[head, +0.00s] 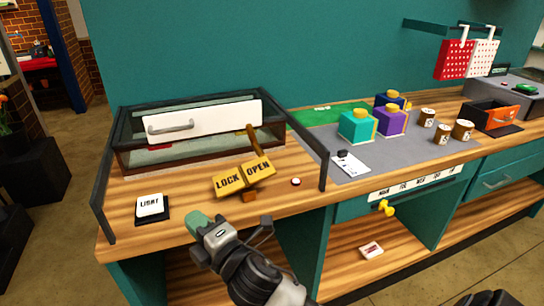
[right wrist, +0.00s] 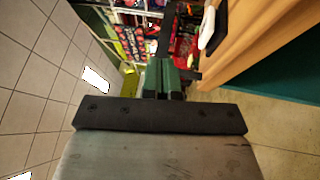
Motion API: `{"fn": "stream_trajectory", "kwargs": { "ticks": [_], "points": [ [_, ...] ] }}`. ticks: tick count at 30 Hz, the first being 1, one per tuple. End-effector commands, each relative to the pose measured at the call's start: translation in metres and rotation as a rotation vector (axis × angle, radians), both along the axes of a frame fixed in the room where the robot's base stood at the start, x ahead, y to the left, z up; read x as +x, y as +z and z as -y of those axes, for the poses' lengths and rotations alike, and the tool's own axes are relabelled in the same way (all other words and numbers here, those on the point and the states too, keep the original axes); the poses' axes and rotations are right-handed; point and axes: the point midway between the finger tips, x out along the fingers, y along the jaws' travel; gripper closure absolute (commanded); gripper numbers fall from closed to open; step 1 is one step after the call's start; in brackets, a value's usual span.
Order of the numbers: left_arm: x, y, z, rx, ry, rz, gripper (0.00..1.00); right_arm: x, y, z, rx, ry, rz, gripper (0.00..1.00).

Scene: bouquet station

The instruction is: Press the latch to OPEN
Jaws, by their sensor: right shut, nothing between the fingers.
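The latch (head: 244,178) is a yellow two-part plate on a small orange-brown base, on the wooden counter in front of a glass case. Its left half reads LOCK and its right half reads OPEN. My left gripper is not in view.
The glass case (head: 135,152) has a white front panel with a handle. A LIGHT switch (head: 150,207) lies left and a small red-topped button (head: 296,182) right of the latch. A dark upright rail (head: 323,170) stands further right. Gift boxes (head: 357,125) and cups stand beyond it.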

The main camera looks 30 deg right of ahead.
Motion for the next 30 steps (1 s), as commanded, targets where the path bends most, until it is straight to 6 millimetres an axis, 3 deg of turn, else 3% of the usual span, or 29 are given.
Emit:
{"fn": "stream_trajectory", "kwargs": {
  "ticks": [1, 6, 10, 15, 20, 23, 26, 27, 30],
  "points": [
    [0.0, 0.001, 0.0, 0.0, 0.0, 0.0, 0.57, 0.006, 0.026, -0.013, -0.131, 0.047, 0.139, 1.0],
    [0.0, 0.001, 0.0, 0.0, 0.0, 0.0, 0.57, 0.007, 0.08, -0.059, -0.575, 0.179, 0.58, 1.0],
    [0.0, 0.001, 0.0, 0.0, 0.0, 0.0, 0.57, 0.001, 0.097, -0.088, -0.919, 0.26, 0.906, 1.0],
    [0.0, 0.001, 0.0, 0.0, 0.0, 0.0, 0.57, 0.0, 0.094, -0.107, -1.371, 0.368, 1.311, 1.0],
    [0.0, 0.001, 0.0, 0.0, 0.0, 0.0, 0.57, 0.011, 0.076, -0.098, -1.792, 0.502, 1.659, 1.0],
    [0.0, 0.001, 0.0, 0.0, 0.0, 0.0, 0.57, 0.026, 0.064, -0.076, -2.043, 0.624, 1.847, 1.0],
    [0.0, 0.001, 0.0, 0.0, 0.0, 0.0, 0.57, 0.043, 0.058, -0.04, -2.279, 0.794, 2.004, 1.0],
    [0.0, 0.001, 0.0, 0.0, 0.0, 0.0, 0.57, 0.051, 0.058, -0.023, 2.203, -0.814, -1.912, 1.0],
    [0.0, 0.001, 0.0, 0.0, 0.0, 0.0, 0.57, 0.068, 0.063, 0.027, 2.001, -0.886, -1.679, 1.0]
  ]
}}
